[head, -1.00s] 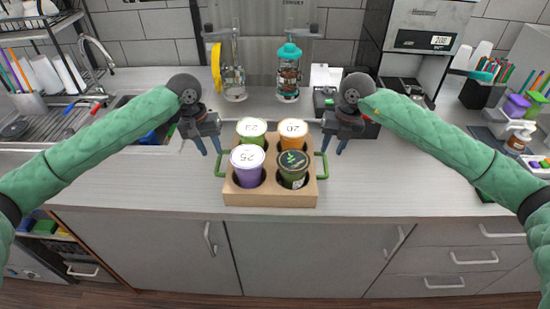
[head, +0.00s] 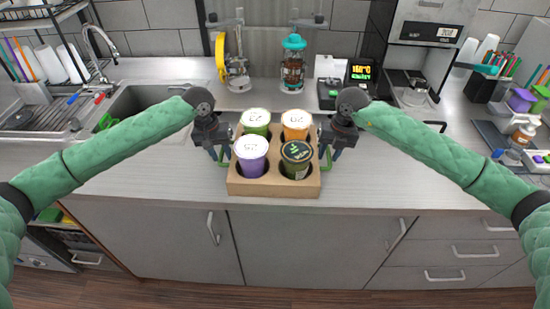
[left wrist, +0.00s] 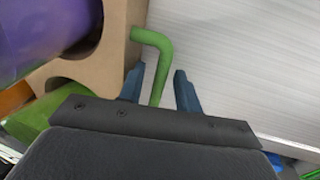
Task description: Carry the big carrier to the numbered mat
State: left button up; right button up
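The big carrier (head: 275,188) is a tan cardboard box with a green handle at each end. It sits at the counter's front edge and holds a purple cup (head: 251,157), a dark-topped green cup (head: 296,160), a green cup (head: 255,122) and an orange cup (head: 296,124). My left gripper (head: 220,155) is at the left handle. In the left wrist view the green handle (left wrist: 158,60) lies between its open fingers (left wrist: 158,88), with gaps. My right gripper (head: 331,157) is at the right handle, its fingers apart. I cannot make out a numbered mat.
The sink (head: 150,108) is at the left. The cup sealer (head: 292,68) and a yellow-wheeled device (head: 232,65) stand behind the carrier. Bare counter (head: 410,165) lies right of the carrier.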

pick_arm(q)
jog(key=shift+d+f, duration=0.15)
jog(key=shift+f, duration=0.3)
pick_arm(e)
jog(key=shift+w+a+f, duration=0.1)
jog(key=shift+f, duration=0.35)
pick_arm(q)
grip_shut()
pick_arm(e)
grip_shut()
pick_arm(q)
jog(key=shift+w+r, duration=0.1)
jog(key=shift+r, duration=0.15)
pick_arm(e)
jog(key=shift+r, duration=0.25)
